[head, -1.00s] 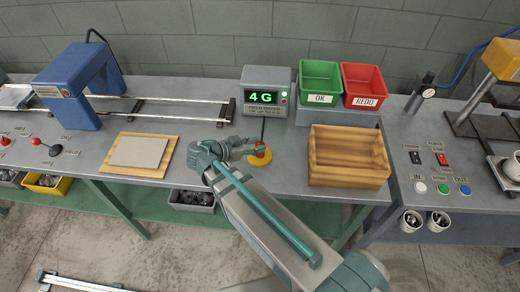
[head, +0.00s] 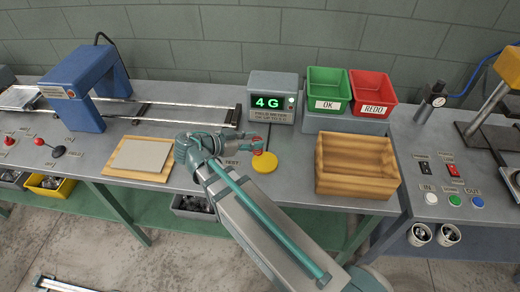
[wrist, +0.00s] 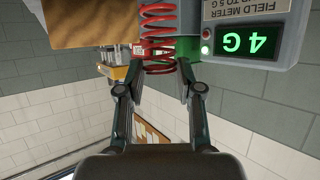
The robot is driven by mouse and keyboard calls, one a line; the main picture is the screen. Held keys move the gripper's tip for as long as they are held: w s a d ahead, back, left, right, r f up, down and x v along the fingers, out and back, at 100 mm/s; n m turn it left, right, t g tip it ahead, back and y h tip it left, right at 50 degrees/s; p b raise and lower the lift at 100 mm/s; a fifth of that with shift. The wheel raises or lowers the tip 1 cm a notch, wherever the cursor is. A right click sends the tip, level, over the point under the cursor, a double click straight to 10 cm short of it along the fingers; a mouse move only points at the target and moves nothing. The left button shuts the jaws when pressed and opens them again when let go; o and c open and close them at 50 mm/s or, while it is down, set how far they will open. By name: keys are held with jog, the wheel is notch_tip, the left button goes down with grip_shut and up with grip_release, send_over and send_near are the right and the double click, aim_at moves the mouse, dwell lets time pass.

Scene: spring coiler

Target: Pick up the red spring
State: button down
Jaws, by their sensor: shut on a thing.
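The red spring (wrist: 158,38) is between the two fingers of my gripper (wrist: 160,68) in the wrist view, with its coils showing above the fingertips. My gripper is shut on it. In the head view the spring (head: 257,146) is small and red at the tip of my gripper (head: 250,148), just above and behind a yellow disc (head: 265,162) on the bench. The fingers hide part of the spring.
The field meter (head: 271,97) reads 4 G behind the gripper. A green OK bin (head: 327,104), a red REDO bin (head: 374,109) and a wooden box (head: 356,184) stand to the right. A grey pad on a wooden board (head: 140,156) lies left. A blue gantry (head: 83,88) stands further left.

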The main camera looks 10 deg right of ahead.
jog(key=w+r+b+v, duration=0.1)
jog(key=b+v, duration=0.2)
jog(key=v, duration=0.9)
jog(key=shift+r, duration=0.5)
